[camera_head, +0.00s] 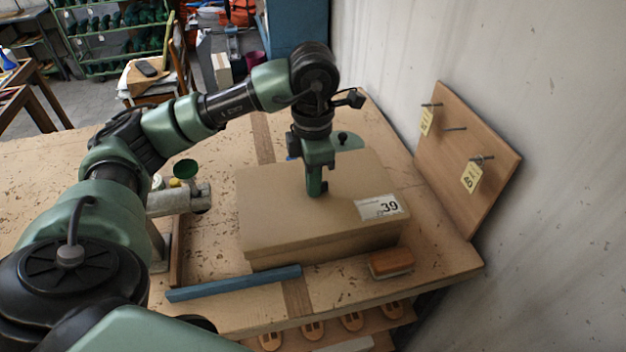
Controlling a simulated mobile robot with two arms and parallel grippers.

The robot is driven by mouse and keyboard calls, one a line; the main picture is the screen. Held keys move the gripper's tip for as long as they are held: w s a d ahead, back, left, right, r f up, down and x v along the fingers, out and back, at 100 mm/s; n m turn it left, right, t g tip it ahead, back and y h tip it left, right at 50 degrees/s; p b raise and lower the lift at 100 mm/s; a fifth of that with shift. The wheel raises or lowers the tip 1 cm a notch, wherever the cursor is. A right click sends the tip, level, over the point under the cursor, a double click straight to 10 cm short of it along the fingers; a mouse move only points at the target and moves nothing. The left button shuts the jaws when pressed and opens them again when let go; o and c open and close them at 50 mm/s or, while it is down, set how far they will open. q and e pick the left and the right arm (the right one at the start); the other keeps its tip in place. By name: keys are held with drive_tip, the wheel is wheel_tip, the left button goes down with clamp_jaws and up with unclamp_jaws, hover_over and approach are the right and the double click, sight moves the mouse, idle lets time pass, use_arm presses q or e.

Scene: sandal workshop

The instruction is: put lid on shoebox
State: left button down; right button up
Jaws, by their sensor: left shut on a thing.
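A tan cardboard shoebox (285,256) stands on the workbench in the head view. Its flat tan lid (270,205) covers the top, with a white label reading 39 (380,206) at the right end. The lid looks level and lined up with the box at the front, where a seam shows low on the side. Whether it is fully seated I cannot tell. My left gripper (317,192) points straight down at the middle of the lid and is shut on it. The fingertips hide the grip point. My right gripper is not in view.
A blue bar (235,283) lies in front of the box, and a brown brush (391,262) sits near its front right corner. A metal tool (178,199) stands left. A pegboard with tags (465,150) leans on the wall at right. Bare bench (215,235) lies left of the box.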

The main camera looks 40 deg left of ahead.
use_arm(q)
drive_tip(key=shift+f, duration=0.15)
drive_tip(key=c, duration=1.5)
unclamp_jaws()
drive_tip(key=shift+r, duration=3.95)
